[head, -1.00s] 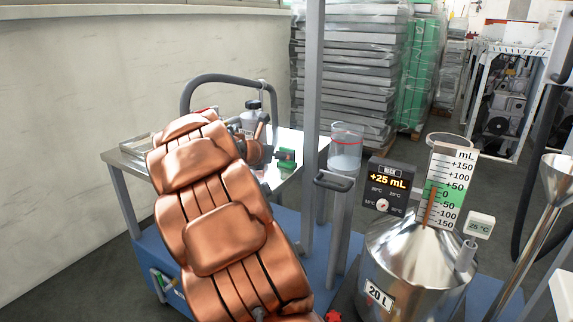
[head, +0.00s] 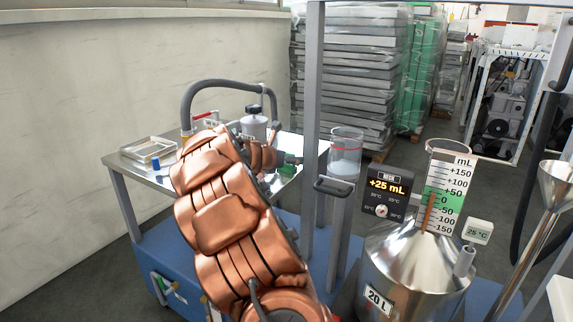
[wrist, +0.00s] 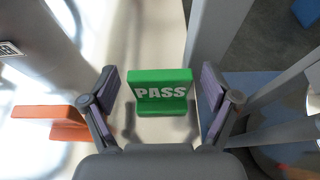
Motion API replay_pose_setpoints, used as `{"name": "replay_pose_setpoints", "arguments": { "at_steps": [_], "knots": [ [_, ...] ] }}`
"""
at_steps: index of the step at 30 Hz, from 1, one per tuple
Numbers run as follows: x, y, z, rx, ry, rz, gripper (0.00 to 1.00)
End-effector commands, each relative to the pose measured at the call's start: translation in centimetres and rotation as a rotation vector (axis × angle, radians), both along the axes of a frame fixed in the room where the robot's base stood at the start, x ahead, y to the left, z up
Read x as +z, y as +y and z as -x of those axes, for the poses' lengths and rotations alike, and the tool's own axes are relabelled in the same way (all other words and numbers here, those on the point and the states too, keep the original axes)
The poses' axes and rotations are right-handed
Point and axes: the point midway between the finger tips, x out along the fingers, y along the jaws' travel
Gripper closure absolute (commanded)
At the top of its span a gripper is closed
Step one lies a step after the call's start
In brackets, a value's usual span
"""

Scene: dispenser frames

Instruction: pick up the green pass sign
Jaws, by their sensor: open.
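The green pass sign (wrist: 160,88) shows in the wrist view, with white PASS lettering and a folded, stepped shape. It stands on the bright metal tabletop (wrist: 90,80). My gripper (wrist: 160,92) is open, with one finger on each side of the sign. Gaps show between the fingers and the sign, so I see no contact.
An orange block (wrist: 50,122) lies left of the gripper in the wrist view. A grey upright post (head: 313,120) stands at the table's right side. A clear beaker (head: 346,152) and a steel 20 L vessel (head: 415,265) stand further right. A shallow tray (head: 147,149) lies at the table's left.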

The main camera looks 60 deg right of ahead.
Motion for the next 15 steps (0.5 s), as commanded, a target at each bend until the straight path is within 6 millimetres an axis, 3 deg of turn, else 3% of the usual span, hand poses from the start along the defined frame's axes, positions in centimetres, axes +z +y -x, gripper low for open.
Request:
{"name": "replay_pose_setpoints", "arguments": {
  "at_steps": [5,15],
  "knots": [
    [0.0,0.01,0.01,0.0,0.0,0.0,0.12],
    [0.01,0.03,0.01,0.0,0.001,0.0,0.47]
  ]
}}
